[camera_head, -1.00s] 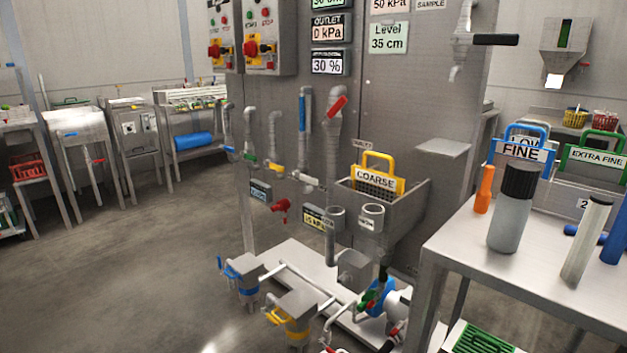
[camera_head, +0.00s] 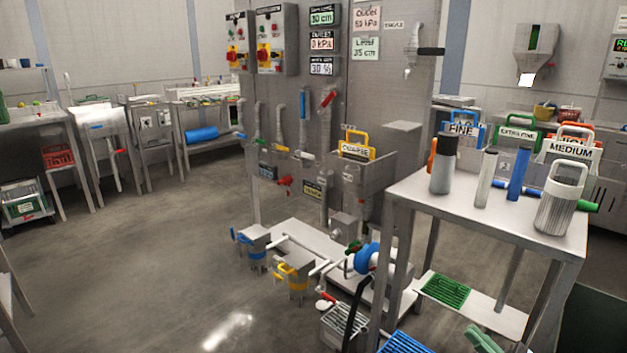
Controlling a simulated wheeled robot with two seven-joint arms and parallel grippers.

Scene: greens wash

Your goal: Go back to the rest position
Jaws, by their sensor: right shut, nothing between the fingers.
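My right gripper is hard to make out in the head view; it is shut and holds nothing. I cannot place its fingertips with certainty. My left gripper is not in view. No object is seen held.
The COARSE basket (camera_head: 355,150) sits in the panel's trough. Pump and valves (camera_head: 368,258) stand low in the middle. A green piece (camera_head: 482,339) shows at the bottom edge. Floor (camera_head: 150,270) at left is clear.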

